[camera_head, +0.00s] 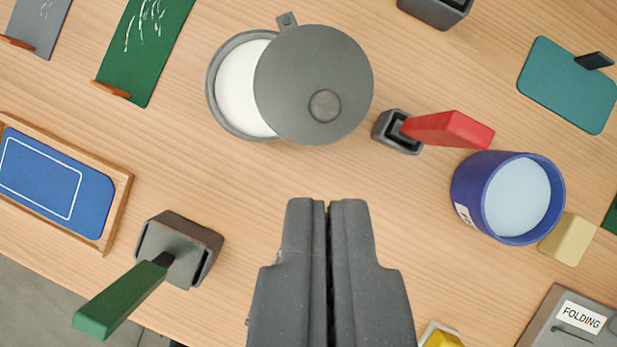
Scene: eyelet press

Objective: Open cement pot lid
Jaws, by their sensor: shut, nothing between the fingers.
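The cement pot (214,82) stands on the wooden table at the upper middle of the view. It is a round grey pot with white contents showing on its left side. Its round grey lid (290,85) is swung to the right and covers only part of the opening. The lid has a darker round knob (325,105) near its lower right and a small tab (287,20) at the top. My gripper (328,203) is shut and empty, below the lid in the picture and apart from it.
A red-handled tool in a dark holder (397,132) and a blue tub (480,195) stand right of the pot. Bare table lies between my gripper and the pot.

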